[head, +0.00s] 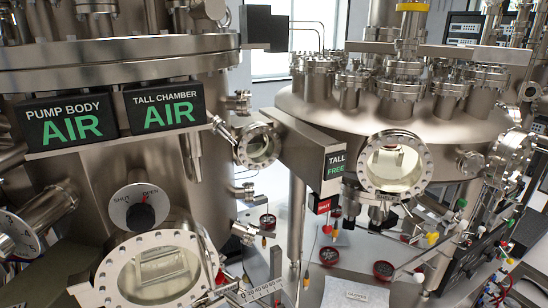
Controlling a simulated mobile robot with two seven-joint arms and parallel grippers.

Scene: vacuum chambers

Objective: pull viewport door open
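A round bolted viewport (107,283) with a glass pane is at the bottom left, on the front of the large steel chamber. It looks closed, and its lower edge is cut off by the picture. A pale block shape shows through its glass. A second round viewport (364,170) is on the right-hand chamber, and a smaller one (259,146) sits between the chambers. I cannot tell which of these is the viewport door. Above the lower left viewport is a round dial (140,208) marked SHUT and OPEN, with a black knob. Neither of my grippers is in view.
Signs on the left chamber read PUMP BODY AIR (67,122) and TALL CHAMBER AIR (164,107). A TALL FREE sign (335,164) is on the beam between the chambers. A white bench (290,250) holds small dark red-topped items and a labelled sheet (355,294).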

